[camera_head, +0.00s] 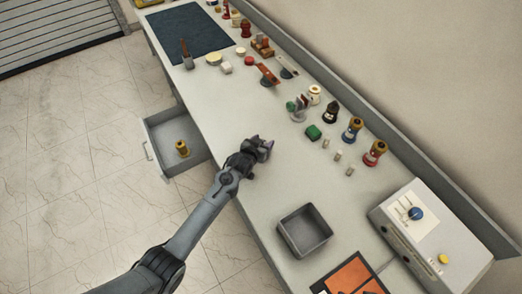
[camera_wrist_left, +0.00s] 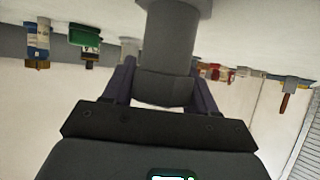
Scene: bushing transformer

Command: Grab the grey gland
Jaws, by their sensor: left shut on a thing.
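My left gripper (camera_head: 262,146) is over the table's near edge, at the middle of its length. In the left wrist view, its two dark fingers (camera_wrist_left: 165,82) are shut on the grey gland (camera_wrist_left: 168,40), one on each side of its faceted end. The gland's smooth grey body runs on past the fingertips to a wider part at the top of that view. In the head view the gland is mostly hidden by the gripper. My right gripper is not in view.
A grey open tray (camera_head: 284,234) stands nearer on the table. An open drawer (camera_head: 165,129) with a brass-coloured part (camera_head: 182,148) juts out left of my arm. A grey box (camera_head: 430,238) stands right.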

